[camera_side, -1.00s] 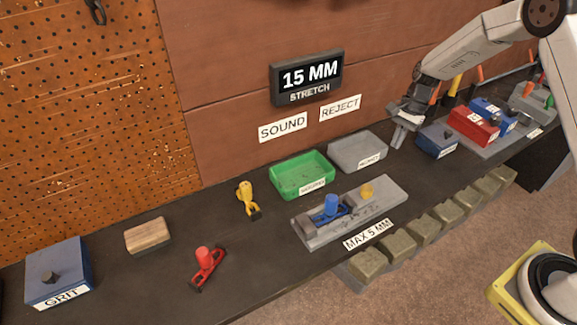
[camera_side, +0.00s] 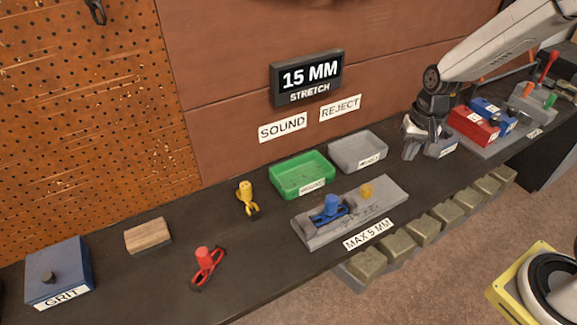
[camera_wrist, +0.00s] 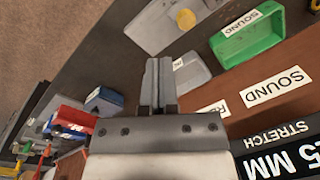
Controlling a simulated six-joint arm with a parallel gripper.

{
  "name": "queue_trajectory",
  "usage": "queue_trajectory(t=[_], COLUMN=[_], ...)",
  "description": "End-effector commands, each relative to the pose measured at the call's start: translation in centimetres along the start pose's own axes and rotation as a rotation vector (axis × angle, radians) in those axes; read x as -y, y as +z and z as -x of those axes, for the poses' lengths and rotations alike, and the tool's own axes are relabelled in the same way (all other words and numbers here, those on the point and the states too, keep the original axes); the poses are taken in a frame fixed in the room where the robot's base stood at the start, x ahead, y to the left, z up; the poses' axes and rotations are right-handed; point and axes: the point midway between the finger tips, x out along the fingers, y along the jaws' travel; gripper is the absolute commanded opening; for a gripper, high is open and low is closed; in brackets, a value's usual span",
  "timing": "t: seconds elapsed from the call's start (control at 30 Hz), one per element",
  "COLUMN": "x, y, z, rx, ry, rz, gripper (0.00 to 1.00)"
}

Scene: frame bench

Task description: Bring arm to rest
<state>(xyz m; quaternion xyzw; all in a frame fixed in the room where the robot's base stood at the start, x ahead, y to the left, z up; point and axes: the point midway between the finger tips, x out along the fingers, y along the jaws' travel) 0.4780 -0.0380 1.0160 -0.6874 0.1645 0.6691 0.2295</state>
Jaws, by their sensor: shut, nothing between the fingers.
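My gripper (camera_side: 410,153) is shut and empty. In the side view it hangs above the bench just right of the grey tray, in front of a small blue box (camera_side: 442,147) that it partly hides. In the wrist view my shut fingers (camera_wrist: 158,68) point toward the bench, with the grey tray (camera_wrist: 188,73) just right of them and the blue box (camera_wrist: 104,101) to their left. My arm reaches in from the upper right.
The green tray (camera_side: 301,178) and grey tray (camera_side: 357,153) are empty. A grey fixture (camera_side: 380,200) holds a blue piece (camera_side: 331,206) and a yellow knob. Yellow (camera_side: 247,197) and red (camera_side: 206,265) clamp-like pieces, a wooden block (camera_side: 147,236) and the GRIT box (camera_side: 58,270) stand left. A red box (camera_side: 473,126) is right.

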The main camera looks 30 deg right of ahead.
Motion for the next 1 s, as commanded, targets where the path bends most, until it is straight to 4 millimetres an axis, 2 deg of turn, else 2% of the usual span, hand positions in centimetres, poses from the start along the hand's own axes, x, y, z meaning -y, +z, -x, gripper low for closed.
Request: queue_trajectory(t=[0.03,0.2,0.43,0.63,1.0], x=[0.0,-0.3,-1.0,-1.2,-1.2], y=[1.2,4.8,8.4,9.4,9.4], z=[0.5,1.3,1.8,1.8,1.8], rx=[-0.025,-0.103,-0.177,-0.199,-0.199], ry=[0.003,0.014,0.024,0.028,0.028], rz=[0.066,0.286,0.508,0.575,0.574], gripper=[0.0,0.0,0.0,0.0,0.0])
